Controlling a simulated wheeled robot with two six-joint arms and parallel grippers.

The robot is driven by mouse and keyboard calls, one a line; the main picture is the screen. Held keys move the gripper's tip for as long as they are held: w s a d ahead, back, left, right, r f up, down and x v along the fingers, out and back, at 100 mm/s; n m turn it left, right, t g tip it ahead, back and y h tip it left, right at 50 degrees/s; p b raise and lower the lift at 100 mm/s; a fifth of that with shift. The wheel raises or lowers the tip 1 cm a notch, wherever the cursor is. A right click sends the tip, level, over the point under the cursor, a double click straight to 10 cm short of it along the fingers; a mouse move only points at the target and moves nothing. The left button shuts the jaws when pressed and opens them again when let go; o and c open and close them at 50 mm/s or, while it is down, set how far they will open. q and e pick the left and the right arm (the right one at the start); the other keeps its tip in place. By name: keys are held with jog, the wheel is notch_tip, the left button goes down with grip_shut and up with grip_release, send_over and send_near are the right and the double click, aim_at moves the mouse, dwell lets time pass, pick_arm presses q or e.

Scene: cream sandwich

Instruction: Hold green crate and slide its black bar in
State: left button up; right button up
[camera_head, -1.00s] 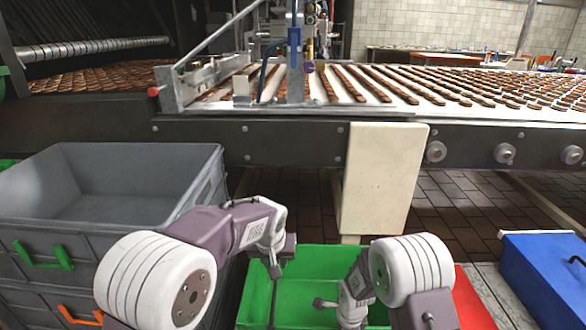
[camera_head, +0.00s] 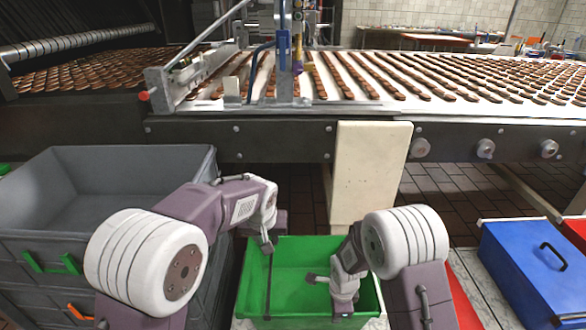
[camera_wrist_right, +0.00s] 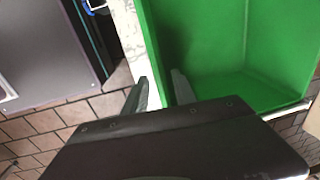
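The green crate (camera_head: 300,251) stands low in front of me at the middle of the head view, its open top facing up. A thin black bar (camera_head: 268,288) shows along its left part. My left gripper (camera_head: 268,243) is at the upper end of that bar; its fingers are too small to read. My right gripper (camera_head: 310,279) shows over the crate's inside. In the right wrist view its two fingers (camera_wrist_right: 161,90) are apart, near the green crate's edge (camera_wrist_right: 152,45), one over the green inside. Whether they touch it cannot be told.
Stacked grey crates (camera_head: 185,165) stand close on the left. A cream panel (camera_head: 371,172) and the conveyor (camera_head: 255,140) are behind the green crate. A blue box (camera_head: 530,270) stands at right. A red surface (camera_head: 466,300) shows beside my right arm.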

jog(key=shift+r, duration=0.15)
jog(key=o, duration=0.6)
jog(key=shift+c, duration=0.2)
